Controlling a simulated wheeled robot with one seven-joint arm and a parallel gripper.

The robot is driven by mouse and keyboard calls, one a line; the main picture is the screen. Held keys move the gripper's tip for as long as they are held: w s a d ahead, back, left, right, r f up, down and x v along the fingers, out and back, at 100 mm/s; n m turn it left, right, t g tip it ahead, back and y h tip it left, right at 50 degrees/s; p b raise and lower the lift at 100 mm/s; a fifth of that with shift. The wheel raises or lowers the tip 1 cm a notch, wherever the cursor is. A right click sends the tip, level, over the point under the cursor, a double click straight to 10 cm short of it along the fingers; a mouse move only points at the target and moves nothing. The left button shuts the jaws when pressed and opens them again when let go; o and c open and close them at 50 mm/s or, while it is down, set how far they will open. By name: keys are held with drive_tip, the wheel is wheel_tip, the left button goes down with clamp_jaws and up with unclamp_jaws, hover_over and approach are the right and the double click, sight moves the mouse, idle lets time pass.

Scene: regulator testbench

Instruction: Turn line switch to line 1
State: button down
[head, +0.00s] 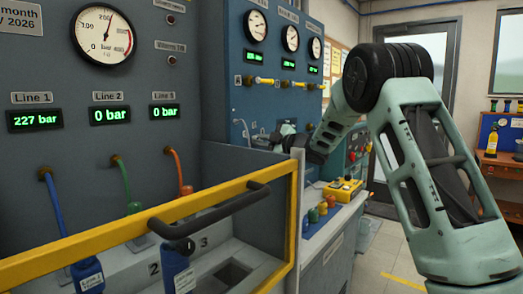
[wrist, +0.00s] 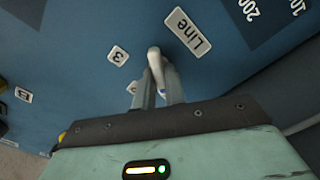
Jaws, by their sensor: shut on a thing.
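The line switch (wrist: 154,57) is a pale, narrow lever on the blue panel in the wrist view. My gripper (wrist: 160,82) is shut on it, with a finger on either side. A label "3" (wrist: 118,55) is on the left of the lever and a "Line" label (wrist: 188,31) is on its upper right. The fingers hide the lever's lower part, and I cannot tell which line it points to. In the head view, my arm reaches the blue panel at the centre; the switch cannot be made out there.
A yellow-railed test bay (head: 150,225) with a black handle stands in front. Line displays read 227 bar (head: 34,120), 0 bar (head: 110,115) and 0 bar (head: 165,112). A yellow control box (head: 344,189) lies on the bench to the right. Open floor is beyond.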

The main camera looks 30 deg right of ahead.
drive_tip(key=shift+n+b, duration=0.4)
drive_tip(key=shift+n, duration=0.1)
drive_tip(key=c, duration=1.5)
unclamp_jaws()
drive_tip(key=shift+o, duration=0.2)
drive_tip(key=shift+s, duration=0.1)
drive_tip(key=b+v, duration=0.1)
drive_tip(key=v, duration=1.6)
drive_tip(key=shift+s, duration=0.1)
